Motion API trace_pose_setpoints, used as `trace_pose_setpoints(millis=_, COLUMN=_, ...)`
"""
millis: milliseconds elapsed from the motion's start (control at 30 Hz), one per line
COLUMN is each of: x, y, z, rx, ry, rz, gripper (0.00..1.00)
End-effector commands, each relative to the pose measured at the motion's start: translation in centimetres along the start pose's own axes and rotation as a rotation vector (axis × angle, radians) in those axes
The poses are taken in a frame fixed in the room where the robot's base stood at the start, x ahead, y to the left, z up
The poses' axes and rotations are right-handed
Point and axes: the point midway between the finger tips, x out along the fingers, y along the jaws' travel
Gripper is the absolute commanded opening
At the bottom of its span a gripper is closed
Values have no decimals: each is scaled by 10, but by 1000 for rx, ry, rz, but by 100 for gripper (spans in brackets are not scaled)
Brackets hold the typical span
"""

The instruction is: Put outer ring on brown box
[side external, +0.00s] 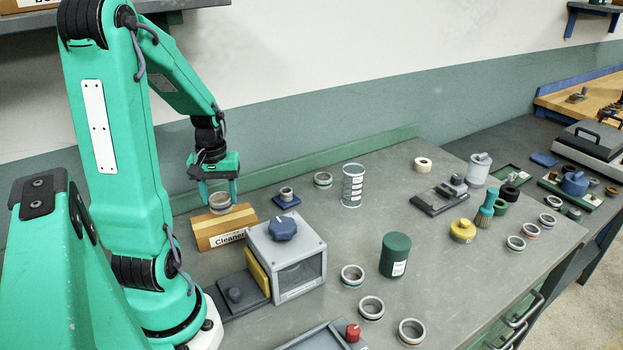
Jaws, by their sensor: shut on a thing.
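The brown box (207,231) with a label reading "Cleaner" stands on the grey table near the green back strip. A metallic ring (221,208), the outer ring, is at its top, between the fingers of my gripper (219,195). My gripper points down and is shut on this ring. The ring looks level and is at or just above the top of the box; I cannot tell whether it touches.
A grey box with a blue knob (283,229) stands right in front of the brown box. A blue piece with a small ring (286,200) and a clear cylinder (352,186) stand to the right. Several rings and a green canister (395,254) occupy the table's front and right.

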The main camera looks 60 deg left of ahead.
Motion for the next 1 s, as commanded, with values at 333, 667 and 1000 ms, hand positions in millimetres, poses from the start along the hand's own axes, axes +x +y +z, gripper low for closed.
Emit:
trace_pose_setpoints(millis=333, x=32, y=0, z=0, rx=0, ry=-1, rz=0, gripper=24)
trace_pose_setpoints(millis=667, x=34, y=0, z=0, rx=0, ry=0, rz=0, gripper=24)
trace_pose_setpoints(millis=1000, x=36, y=0, z=0, rx=0, ry=-1, rz=0, gripper=73)
